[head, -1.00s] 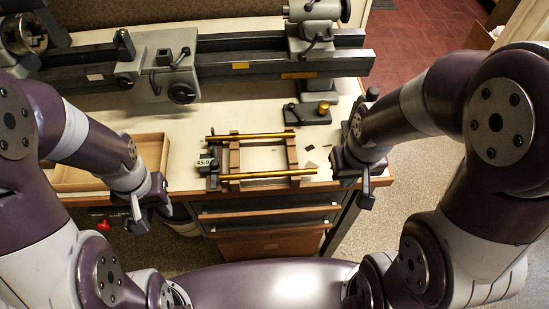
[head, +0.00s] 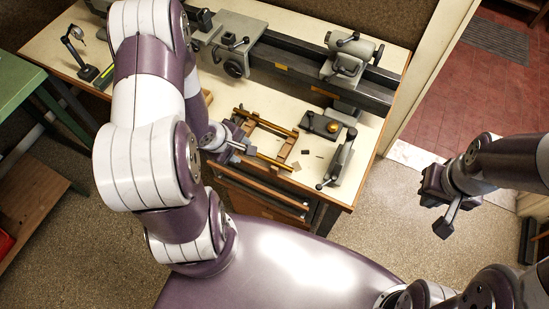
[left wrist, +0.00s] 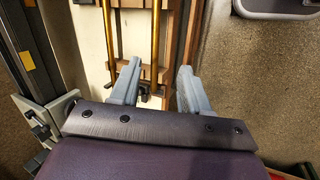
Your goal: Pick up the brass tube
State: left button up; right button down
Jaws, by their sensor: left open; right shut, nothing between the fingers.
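Two brass tubes lie across a wooden rack (head: 288,147) on the bench: a far tube (head: 272,126) and a near tube (head: 273,160). My left gripper (head: 240,147) is at the rack's left end, beside the near tube, and covers part of it. In the left wrist view, its open fingers (left wrist: 157,88) stand either side of one tube's end (left wrist: 155,40). I cannot tell whether they touch it. The other tube (left wrist: 107,30) runs parallel, left of the fingers. My right gripper (head: 440,200) is shut and empty, over the floor, away from the bench.
A lathe (head: 300,65) runs along the back of the bench (head: 55,35). A block with a brass knob (head: 330,125) and a dark-handled tool (head: 338,160) stand right of the rack. A green table (head: 15,80) is at far left.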

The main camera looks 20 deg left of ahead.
pick_arm(q)
jog(key=n, duration=0.1)
jog(key=b, duration=0.1)
send_near(258, 155)
notch_tip(258, 155, down, 3)
jog(key=shift+n, duration=0.3)
jog(key=x, duration=0.2)
jog(key=w+x, duration=0.1)
jog(key=x, duration=0.1)
jog(key=shift+f, duration=0.1)
jog(key=shift+w+d+f, duration=0.1)
jog(key=shift+w+f, duration=0.05)
jog(key=shift+f, duration=0.1)
jog(key=shift+d, duration=0.1)
pick_arm(e)
jog(key=shift+w+a+f, duration=0.1)
jog(key=shift+a+f, duration=0.3)
jog(key=shift+a, duration=0.1)
pick_arm(q)
grip_shut()
pick_arm(e)
jog(key=shift+a, duration=0.1)
